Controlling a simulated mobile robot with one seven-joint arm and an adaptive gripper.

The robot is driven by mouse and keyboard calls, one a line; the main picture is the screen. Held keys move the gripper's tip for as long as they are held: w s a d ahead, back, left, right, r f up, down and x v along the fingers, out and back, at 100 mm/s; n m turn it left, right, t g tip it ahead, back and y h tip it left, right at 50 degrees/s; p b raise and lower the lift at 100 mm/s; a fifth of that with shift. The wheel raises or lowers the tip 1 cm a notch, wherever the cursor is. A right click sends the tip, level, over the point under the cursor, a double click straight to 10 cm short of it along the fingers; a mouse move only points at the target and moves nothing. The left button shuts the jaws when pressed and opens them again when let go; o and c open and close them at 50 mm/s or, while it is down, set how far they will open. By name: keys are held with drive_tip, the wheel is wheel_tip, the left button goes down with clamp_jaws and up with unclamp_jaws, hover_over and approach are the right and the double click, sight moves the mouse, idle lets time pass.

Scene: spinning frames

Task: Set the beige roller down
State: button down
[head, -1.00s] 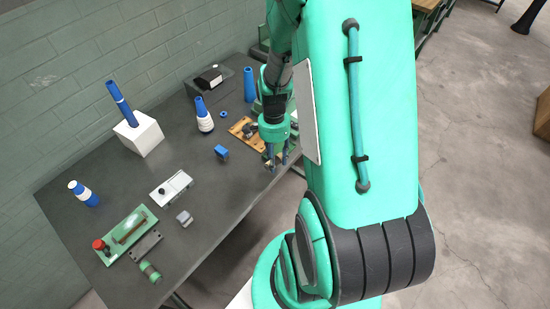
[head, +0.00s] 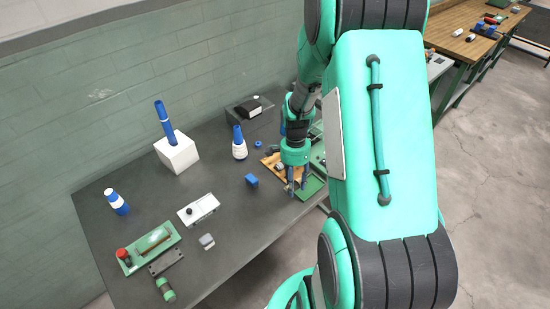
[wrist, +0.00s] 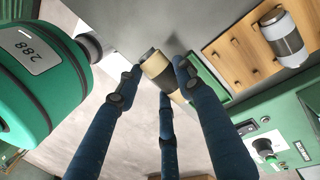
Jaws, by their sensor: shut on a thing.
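The beige roller (wrist: 160,72), a short cylinder with a dark metal end, is between the dark blue fingers of my gripper (wrist: 157,75) in the wrist view. The gripper is shut on it. In the head view my gripper (head: 293,188) points down near the right front edge of the table (head: 232,205). The roller is too small and covered to make out clearly there. I cannot tell whether it touches the tabletop.
A slotted wooden rack (wrist: 235,58) holding a grey and black roller (wrist: 284,40) lies close by, next to a green panel (wrist: 285,125). Bare tabletop lies left of the gripper.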

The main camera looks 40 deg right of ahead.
drive_tip(key=shift+n+g, duration=0.3)
drive_tip(key=w+p, duration=0.1)
drive_tip(key=w, duration=0.6)
drive_tip(key=shift+d, duration=0.1)
hover_over(274, 160)
drive_tip(key=w, duration=0.1)
drive_tip(key=shift+d+f, duration=0.3)
drive_tip(key=shift+f, duration=0.5)
drive_tip(key=shift+f+b, duration=0.5)
drive_tip(key=shift+f, duration=1.3)
drive_tip(key=shift+s+a+f, duration=0.1)
drive_tip(key=shift+s+f, duration=0.05)
drive_tip(key=shift+f, duration=0.3)
